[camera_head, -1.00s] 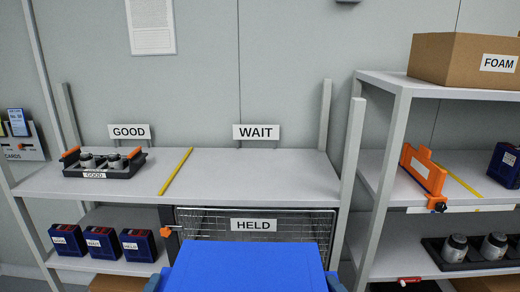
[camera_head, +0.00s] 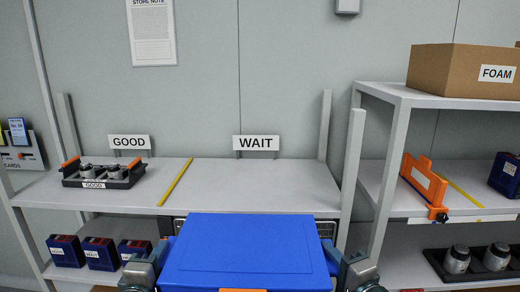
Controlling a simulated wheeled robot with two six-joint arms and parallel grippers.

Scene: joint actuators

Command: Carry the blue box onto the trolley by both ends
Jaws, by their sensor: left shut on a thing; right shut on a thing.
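The blue box (camera_head: 248,250) is at the bottom centre of the head view, its lid up and looking level. My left gripper (camera_head: 155,262) is shut on the box's left end. My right gripper (camera_head: 343,266) is shut on its right end. The fingertips are partly hidden by the box. A bit of orange shows at the box's near edge, at the bottom of the picture. The box is held in front of the shelf. No trolley is in view.
Behind the box is a grey shelf (camera_head: 250,183) with GOOD and WAIT signs, a yellow strip (camera_head: 175,182) and a black tray (camera_head: 104,174) of grey parts. A right rack (camera_head: 400,92) carries the FOAM carton (camera_head: 465,65). The shelf's right half is clear.

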